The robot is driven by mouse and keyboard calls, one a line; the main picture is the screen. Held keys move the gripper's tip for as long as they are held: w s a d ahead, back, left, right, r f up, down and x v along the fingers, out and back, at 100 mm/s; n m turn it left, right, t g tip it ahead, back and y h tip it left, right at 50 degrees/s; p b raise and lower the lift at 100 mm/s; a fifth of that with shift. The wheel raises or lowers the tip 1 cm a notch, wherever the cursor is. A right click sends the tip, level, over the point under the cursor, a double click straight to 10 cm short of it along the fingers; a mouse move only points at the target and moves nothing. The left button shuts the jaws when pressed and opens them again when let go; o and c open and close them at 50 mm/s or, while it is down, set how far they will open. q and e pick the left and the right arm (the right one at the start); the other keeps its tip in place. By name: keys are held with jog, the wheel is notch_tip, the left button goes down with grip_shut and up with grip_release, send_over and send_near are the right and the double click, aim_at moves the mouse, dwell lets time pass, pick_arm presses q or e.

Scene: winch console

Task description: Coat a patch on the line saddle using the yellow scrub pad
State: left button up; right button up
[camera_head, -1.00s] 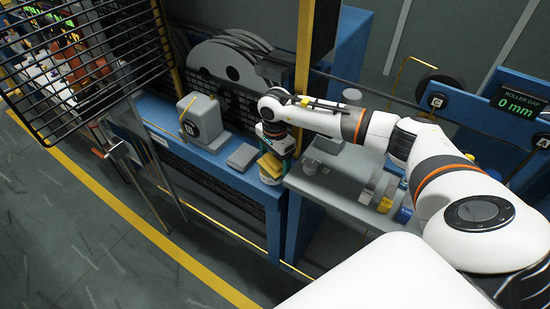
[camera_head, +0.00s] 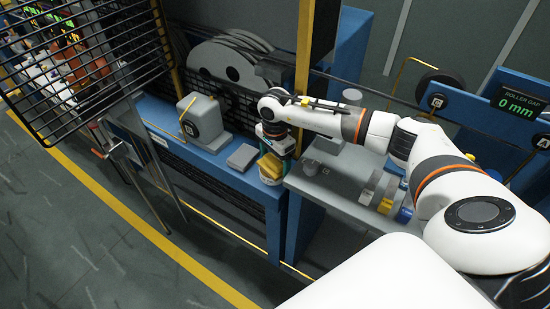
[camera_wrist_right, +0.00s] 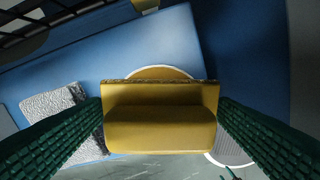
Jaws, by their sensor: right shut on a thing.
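The yellow scrub pad (camera_wrist_right: 160,118) is between the green fingers of my right gripper (camera_wrist_right: 160,125) in the right wrist view. The gripper is shut on it. In the head view the pad (camera_head: 271,166) shows below the right gripper (camera_head: 276,152), over the front right corner of the blue bench. A round pale-rimmed dish with a yellowish inside (camera_wrist_right: 165,73) shows partly behind the pad; I cannot tell whether they touch. A low grey block (camera_head: 243,157), perhaps the line saddle, sits left of the gripper; a rough grey block (camera_wrist_right: 55,103) shows left in the wrist view. My left gripper is out of view.
A grey housing (camera_head: 201,122) stands on the blue bench (camera_head: 222,171) left of the low block. A yellow post (camera_head: 304,50) rises behind my right arm. A grey table (camera_head: 335,194) with round parts lies to the right. A black mesh guard (camera_head: 85,50) hangs at left.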

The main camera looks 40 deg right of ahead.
aim_at(275, 159)
jog(key=shift+r+p, duration=1.95)
jog(key=shift+r, duration=1.5)
